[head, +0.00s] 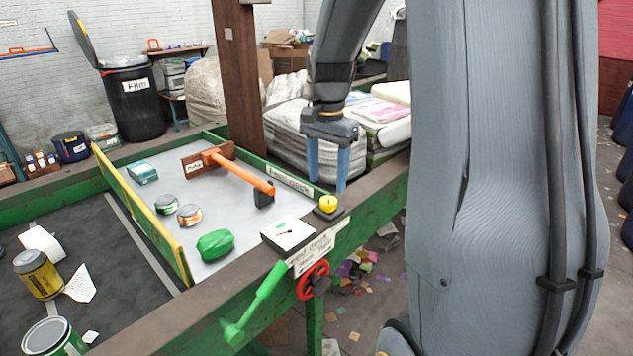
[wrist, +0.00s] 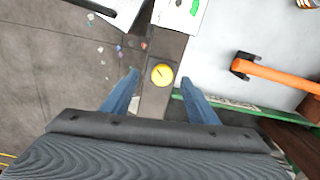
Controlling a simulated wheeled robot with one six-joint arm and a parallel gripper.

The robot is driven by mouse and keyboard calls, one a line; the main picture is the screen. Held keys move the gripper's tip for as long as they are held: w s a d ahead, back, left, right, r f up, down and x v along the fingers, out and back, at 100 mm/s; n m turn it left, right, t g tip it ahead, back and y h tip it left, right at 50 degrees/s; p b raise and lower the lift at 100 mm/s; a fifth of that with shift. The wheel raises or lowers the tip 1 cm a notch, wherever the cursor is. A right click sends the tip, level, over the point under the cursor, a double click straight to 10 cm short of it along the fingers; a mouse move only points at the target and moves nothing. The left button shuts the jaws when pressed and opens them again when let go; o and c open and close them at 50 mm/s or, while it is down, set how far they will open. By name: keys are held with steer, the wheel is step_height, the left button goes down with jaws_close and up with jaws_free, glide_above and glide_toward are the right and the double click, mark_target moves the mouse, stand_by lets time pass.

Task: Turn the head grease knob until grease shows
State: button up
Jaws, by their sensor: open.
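A small round yellow knob (head: 328,204) with a dark mark on its top sits on a black base on the green frame's edge. It also shows in the wrist view (wrist: 162,74). I cannot read a label that names it as the head grease knob. My gripper (head: 327,184) is open and empty, with its blue fingers pointing down just above the knob. In the wrist view the knob appears between the fingertips of my gripper (wrist: 159,80), without visible contact. No grease is visible around the knob.
A white dial plate (head: 288,233), a green lever (head: 256,305) and a red handwheel (head: 313,281) are close by. An orange-handled pusher (head: 238,170), a green lump (head: 215,245) and several cans are on the grey sorting surface (head: 150,200). White bales stand behind.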

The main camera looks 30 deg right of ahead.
mark_target(328, 200)
steer(key=shift+w+d+r+m, duration=0.25)
steer(key=shift+w+d+m, duration=0.15)
steer(key=shift+w+d, duration=0.25)
steer(key=shift+w+d+f, duration=0.1)
steer(key=shift+w+f, duration=0.05)
steer(key=shift+f, duration=0.05)
steer(key=shift+f+p, duration=1.05)
steer(key=shift+f, duration=2.55)
steer(key=c, duration=1)
steer(key=shift+c, duration=0.2)
steer(key=shift+m, duration=0.5)
steer(key=m, duration=0.5)
steer(key=shift+r+m, duration=0.1)
steer(key=shift+m, duration=0.3)
